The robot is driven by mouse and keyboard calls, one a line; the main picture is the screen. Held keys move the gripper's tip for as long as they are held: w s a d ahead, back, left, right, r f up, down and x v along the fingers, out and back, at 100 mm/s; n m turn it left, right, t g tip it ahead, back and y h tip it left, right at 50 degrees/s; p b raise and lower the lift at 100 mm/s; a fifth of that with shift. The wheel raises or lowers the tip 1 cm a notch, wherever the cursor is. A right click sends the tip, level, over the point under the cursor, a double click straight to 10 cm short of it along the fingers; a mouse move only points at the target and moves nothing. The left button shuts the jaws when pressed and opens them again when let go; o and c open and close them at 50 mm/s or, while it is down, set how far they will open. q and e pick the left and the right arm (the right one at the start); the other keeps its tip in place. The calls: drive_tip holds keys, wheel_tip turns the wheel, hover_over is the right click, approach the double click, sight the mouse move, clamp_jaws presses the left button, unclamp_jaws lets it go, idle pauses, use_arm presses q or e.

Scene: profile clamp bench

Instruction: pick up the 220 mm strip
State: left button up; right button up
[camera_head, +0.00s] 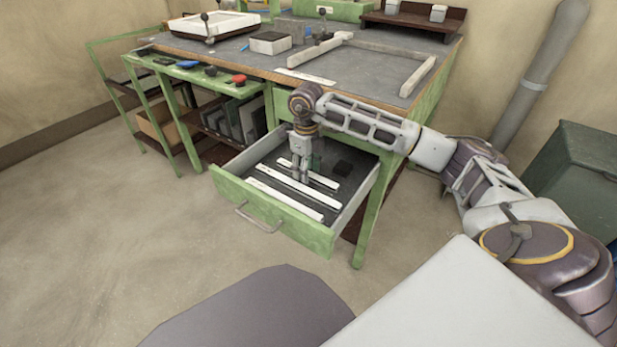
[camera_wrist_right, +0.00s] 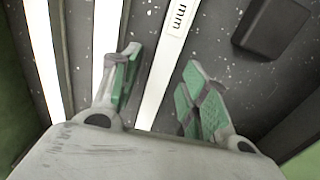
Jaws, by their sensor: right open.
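Several white strips lie side by side in the open green drawer. The far strip (camera_head: 324,182) is the shortest in the head view; the middle strip (camera_head: 322,200) and the near strip (camera_head: 282,199) are longer. In the right wrist view, a strip with "mm" printed on it (camera_wrist_right: 172,48) lies between the spread fingers; its number cannot be read, so I cannot tell if it is the 220 mm one. My right gripper (camera_head: 301,179) is open and points down into the drawer. It also shows in the right wrist view (camera_wrist_right: 161,66), with nothing gripped. My left gripper is out of view.
The drawer front (camera_head: 275,213) and side walls surround the strips. A dark block (camera_wrist_right: 272,27) lies on the drawer floor beside the "mm" strip. The bench top (camera_head: 365,65) above carries a frame of profiles and another strip (camera_head: 305,77).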

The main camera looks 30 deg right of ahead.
drive_tip(key=shift+f, duration=0.25)
drive_tip(key=shift+c, duration=0.4)
clamp_jaws()
